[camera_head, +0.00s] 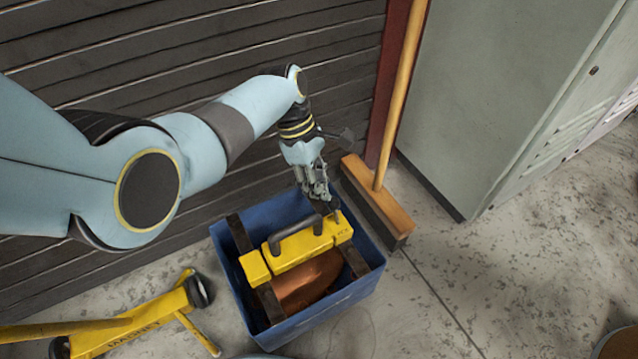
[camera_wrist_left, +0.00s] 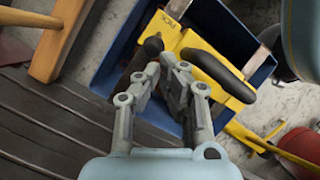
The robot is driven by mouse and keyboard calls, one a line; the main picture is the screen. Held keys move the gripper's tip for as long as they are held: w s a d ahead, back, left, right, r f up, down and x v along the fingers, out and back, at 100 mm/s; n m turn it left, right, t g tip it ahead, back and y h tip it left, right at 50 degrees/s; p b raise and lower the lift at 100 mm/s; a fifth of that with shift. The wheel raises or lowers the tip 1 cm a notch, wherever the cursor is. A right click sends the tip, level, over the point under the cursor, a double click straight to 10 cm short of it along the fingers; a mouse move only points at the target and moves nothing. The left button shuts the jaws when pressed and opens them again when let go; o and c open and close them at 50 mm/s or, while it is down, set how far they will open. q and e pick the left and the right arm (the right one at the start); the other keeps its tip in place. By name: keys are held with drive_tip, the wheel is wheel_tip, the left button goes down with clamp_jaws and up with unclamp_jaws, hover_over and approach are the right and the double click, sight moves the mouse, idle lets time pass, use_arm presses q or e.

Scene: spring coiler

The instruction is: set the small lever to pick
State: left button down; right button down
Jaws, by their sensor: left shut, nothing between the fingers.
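A yellow coiler body (camera_head: 295,247) with a dark carrying handle (camera_head: 291,236) lies across the top of a blue bin (camera_head: 335,298). In the left wrist view, the small lever (camera_wrist_left: 153,46) shows as a dark rounded knob beside the yellow end of the body (camera_wrist_left: 182,38), close to lettering that looks like PICK. Its exact setting cannot be told. My left gripper (camera_head: 327,203) reaches down to this end and is shut, with nothing in it. In the left wrist view its fingertips (camera_wrist_left: 163,66) are beside the lever; whether they touch it is unclear. My right gripper is not in view.
A copper-coloured rounded thing (camera_head: 308,283) lies in the bin. A broom (camera_head: 386,205) stands close behind it at right, next to a grey-green cabinet (camera_head: 490,90). A yellow wheeled frame (camera_head: 140,322) lies at lower left. A slatted wall (camera_head: 225,65) is behind.

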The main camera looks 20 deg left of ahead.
use_arm(q)
drive_tip(key=v, duration=1.2)
drive_tip(key=shift+w, duration=0.1)
